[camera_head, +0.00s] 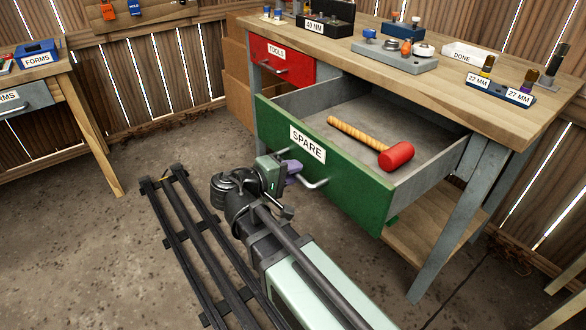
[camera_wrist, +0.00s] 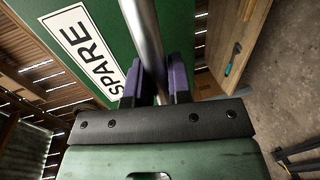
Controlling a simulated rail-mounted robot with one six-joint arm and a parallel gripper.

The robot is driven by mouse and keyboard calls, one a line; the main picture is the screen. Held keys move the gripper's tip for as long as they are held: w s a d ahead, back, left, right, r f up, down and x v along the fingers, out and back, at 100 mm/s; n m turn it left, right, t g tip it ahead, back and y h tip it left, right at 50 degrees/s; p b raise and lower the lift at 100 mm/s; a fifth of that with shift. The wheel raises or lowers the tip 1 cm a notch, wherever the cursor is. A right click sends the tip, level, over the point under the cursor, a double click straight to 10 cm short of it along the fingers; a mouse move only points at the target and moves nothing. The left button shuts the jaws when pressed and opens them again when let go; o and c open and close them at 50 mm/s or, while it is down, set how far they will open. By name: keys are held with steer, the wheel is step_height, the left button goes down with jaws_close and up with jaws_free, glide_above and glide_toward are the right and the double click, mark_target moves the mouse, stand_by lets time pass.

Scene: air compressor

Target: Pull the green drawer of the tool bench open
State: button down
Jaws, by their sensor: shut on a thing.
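The green drawer (camera_head: 345,190), labelled SPARE, stands well open from the tool bench (camera_head: 480,95) in the head view. A mallet with a red head (camera_head: 397,155) and a wooden handle lies inside it. My gripper (camera_head: 292,172) is at the drawer's front. In the wrist view, its purple fingers (camera_wrist: 164,82) are shut on the metal bar handle (camera_wrist: 142,30). The handle also shows in the head view (camera_head: 318,184). The green front with its SPARE label fills the upper left of the wrist view.
A red TOOLS drawer (camera_head: 283,62) sits shut at the bench's left. Small trays and labelled holders stand on the bench top. My rail lies on the floor in front. A second table (camera_head: 40,85) stands at the left, with bare floor between.

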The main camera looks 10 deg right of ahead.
steer(key=c, duration=1.1)
jaws_free()
steer(key=shift+d, duration=0.15)
steer(key=shift+o, duration=0.2)
steer(key=p+v, duration=0.2)
steer(key=v, duration=0.9)
